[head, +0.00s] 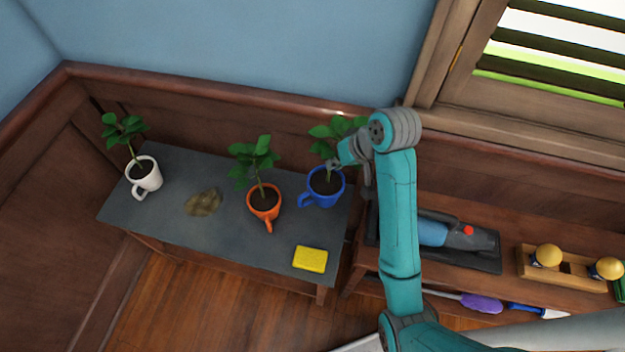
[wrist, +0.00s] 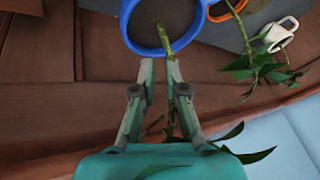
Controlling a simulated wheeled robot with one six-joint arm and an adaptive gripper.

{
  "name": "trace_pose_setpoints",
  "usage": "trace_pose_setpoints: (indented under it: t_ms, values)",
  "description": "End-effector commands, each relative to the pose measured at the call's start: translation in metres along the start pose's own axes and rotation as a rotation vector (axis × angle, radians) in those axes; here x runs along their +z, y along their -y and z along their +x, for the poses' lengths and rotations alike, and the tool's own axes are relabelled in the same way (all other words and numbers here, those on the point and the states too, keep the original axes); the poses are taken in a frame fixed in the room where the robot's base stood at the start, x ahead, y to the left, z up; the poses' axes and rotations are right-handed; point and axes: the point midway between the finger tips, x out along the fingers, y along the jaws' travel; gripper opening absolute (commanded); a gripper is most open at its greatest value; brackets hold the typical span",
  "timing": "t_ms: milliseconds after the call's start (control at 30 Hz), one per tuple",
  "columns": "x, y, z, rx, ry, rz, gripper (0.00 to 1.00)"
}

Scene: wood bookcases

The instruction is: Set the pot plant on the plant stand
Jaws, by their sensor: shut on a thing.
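A blue mug-shaped pot (head: 322,190) with a green plant is at the right end of the grey-topped table (head: 225,232), which may be the plant stand. I cannot tell whether its base touches the top. My gripper (head: 335,165) is shut on this pot plant near the rim and stem. In the wrist view, the fingertips (wrist: 160,66) meet the blue pot (wrist: 155,45) at its rim, and the stem (wrist: 188,33) passes by them. The exact grip point is unclear. An orange pot plant (head: 264,203) and a white pot plant (head: 148,175) stand further left.
A yellow sponge (head: 310,259) lies at the table's front right, and a brown stain (head: 203,202) marks its top. A wooden shelf unit (head: 545,215) stands to the right with a tray, a tool and yellow-knobbed items. The wall and window are behind.

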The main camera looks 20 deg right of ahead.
Motion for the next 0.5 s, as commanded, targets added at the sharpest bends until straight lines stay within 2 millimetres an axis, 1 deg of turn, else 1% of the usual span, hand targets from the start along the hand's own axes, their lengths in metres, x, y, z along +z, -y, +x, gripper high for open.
trace_pose_setpoints:
  t_ms: [200, 300, 500]
  values:
    - [0.014, -0.010, 0.032, 0.000, 0.003, 0.001, 0.00]
    - [0.018, -0.013, 0.043, 0.000, 0.002, 0.000, 0.00]
    - [0.022, -0.016, 0.053, 0.000, 0.000, -0.001, 0.00]
